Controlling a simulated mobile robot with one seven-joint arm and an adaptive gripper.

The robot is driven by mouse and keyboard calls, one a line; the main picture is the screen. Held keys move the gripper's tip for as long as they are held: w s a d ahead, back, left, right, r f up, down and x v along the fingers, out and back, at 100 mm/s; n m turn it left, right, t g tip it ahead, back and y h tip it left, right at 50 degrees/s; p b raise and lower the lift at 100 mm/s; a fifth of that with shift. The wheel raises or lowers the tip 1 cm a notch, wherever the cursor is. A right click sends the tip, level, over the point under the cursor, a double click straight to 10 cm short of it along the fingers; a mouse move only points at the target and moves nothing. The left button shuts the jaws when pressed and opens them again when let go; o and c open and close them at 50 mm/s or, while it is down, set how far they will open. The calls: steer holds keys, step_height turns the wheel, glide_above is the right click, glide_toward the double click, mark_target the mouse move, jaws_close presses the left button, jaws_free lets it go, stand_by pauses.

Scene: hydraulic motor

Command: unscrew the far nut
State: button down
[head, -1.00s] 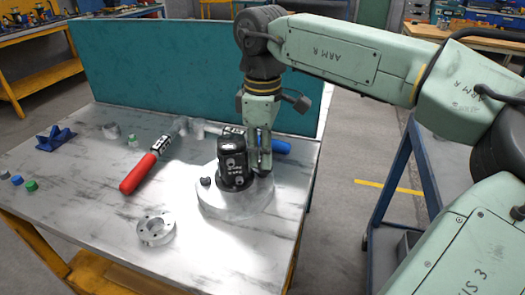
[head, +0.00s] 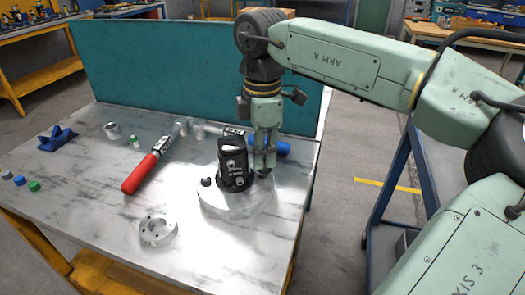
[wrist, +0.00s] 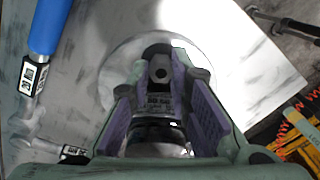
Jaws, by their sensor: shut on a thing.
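The black hydraulic motor (head: 234,170) stands upright on a round light metal base (head: 235,205) near the table's right side. One dark nut (head: 206,182) sits at the left of the motor's flange. My gripper (head: 265,172) points down at the motor's far right side. In the wrist view my gripper (wrist: 163,72) has its purple-lined fingers closed on the dark far nut (wrist: 160,69), next to the motor. In the head view the fingertips hide this nut. I cannot tell whether it has turned or lifted.
A red-handled tool (head: 140,174) lies left of the motor, and a blue-handled tool (wrist: 48,25) lies behind it. A metal ring (head: 156,230) lies in front. Small caps and a blue part (head: 56,138) are at the left. A teal panel (head: 180,70) closes the back.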

steer(key=n, duration=0.4)
steer(key=shift+s+a+p, duration=0.1)
steer(key=shift+p, duration=0.3)
steer(key=c, duration=1.7)
jaws_free()
steer(key=shift+f+m+b, duration=0.15)
steer(key=shift+m+b, duration=0.45)
steer(key=shift+b, duration=0.15)
steer(key=m, duration=0.3)
steer(key=shift+r, duration=0.25)
steer(key=m, duration=0.5)
steer(key=shift+m, duration=0.4)
